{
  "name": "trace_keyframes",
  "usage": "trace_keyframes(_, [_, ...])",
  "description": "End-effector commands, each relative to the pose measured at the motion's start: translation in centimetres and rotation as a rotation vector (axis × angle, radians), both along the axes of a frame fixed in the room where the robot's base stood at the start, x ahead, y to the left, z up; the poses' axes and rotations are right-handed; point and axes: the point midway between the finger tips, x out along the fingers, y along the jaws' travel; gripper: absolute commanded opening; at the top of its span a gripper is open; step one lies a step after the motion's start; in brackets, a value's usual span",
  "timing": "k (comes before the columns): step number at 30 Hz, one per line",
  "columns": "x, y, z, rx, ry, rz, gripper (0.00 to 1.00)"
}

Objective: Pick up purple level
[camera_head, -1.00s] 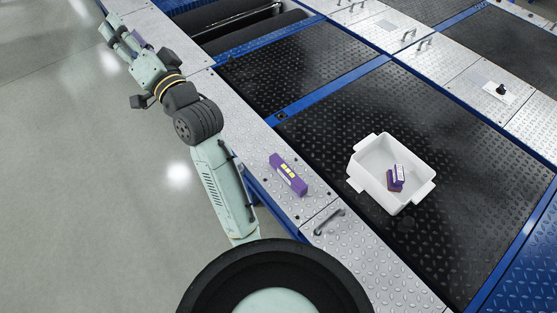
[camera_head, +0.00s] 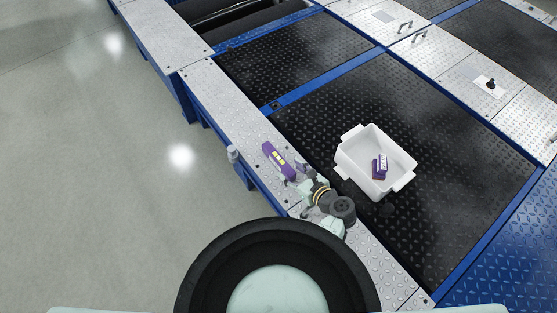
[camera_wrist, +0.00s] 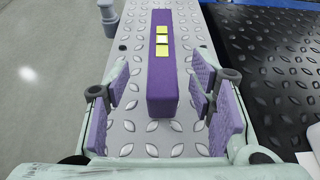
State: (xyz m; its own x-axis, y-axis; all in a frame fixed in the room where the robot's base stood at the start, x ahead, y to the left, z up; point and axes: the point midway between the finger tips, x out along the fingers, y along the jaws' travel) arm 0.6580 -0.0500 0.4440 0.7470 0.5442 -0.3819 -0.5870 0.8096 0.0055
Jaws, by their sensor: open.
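The purple level (camera_head: 278,160) lies on the silver diamond-plate strip, with yellow and white vials on its top face. In the wrist view the level (camera_wrist: 161,85) runs away from me, its near end between my open fingers. My gripper (camera_wrist: 160,97) is open and empty, with purple pads on either side of the level and a gap on each side. In the head view my gripper (camera_head: 297,174) is at the near right end of the level. Whether the pads touch the plate is hard to tell.
A white bin (camera_head: 347,161) with handles stands on the black plate to the right, holding a small purple and white item (camera_head: 380,167). A grey post (camera_head: 233,154) stands at the strip's left edge. The floor lies open to the left.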

Motion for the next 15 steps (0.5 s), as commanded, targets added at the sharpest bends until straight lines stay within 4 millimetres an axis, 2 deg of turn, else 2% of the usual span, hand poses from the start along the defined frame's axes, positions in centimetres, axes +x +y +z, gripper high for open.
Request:
trace_keyframes(7, [1.7,1.2,-0.6,-0.003,-0.001,0.003,0.50])
trace_keyframes(15, [4.7,3.2,-1.7,-0.004,-0.002,0.003,0.50])
